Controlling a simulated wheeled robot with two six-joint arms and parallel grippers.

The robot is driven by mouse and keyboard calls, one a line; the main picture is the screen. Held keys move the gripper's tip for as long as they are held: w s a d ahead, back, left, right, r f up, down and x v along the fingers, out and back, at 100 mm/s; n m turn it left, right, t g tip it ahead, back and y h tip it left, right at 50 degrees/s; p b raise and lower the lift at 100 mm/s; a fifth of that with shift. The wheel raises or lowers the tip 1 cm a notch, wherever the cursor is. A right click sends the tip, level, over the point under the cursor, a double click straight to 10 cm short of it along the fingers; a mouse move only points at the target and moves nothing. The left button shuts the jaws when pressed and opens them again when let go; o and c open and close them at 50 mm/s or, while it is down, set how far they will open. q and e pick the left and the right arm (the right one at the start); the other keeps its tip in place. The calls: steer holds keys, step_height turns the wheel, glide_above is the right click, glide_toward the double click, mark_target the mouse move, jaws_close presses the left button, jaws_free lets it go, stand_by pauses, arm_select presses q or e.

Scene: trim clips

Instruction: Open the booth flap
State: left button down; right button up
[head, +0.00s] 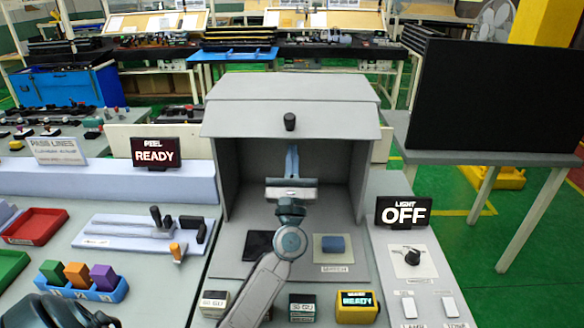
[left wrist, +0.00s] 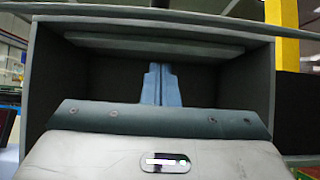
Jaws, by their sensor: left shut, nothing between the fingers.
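The grey booth (head: 219,185) stands in the middle of the head view. Its light grey flap (head: 245,120) slopes across the upper front, with a black knob (head: 290,121) at its middle. Below the flap's lower edge the dark interior shows, so the flap does not cover the opening. My left gripper (head: 292,152) is shut and empty, in front of or within the opening, below the knob. Its blue fingers (left wrist: 160,72) are together in the left wrist view, pointing at the booth's inside. No contact with the flap shows.
A dark pad and a blue block (head: 335,244) lie on the booth's floor. A sign reading OFF (head: 403,212) and a dial (head: 412,257) are at the right. Labelled boxes (head: 357,307) line the front. A fixture (head: 140,232) and a block tray are at the left.

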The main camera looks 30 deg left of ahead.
mark_target(292, 125)
arm_select(q)
steer(key=r, duration=0.1)
steer(key=s+r+p, duration=0.1)
steer(key=d+r+p, duration=0.1)
steer(key=shift+s+r, duration=0.25)
steer(key=shift+r, duration=0.1)
steer(key=r, duration=0.1)
steer(key=r+p, duration=0.1)
steer(key=s+r+p, duration=0.1)
steer(key=shift+d+r, duration=0.1)
steer(key=shift+d, duration=0.2)
steer(key=shift+s+d+r+p, duration=0.15)
steer(key=shift+s+r+p, duration=0.1)
steer(key=shift+r+p, duration=0.2)
steer(key=shift+s, duration=0.1)
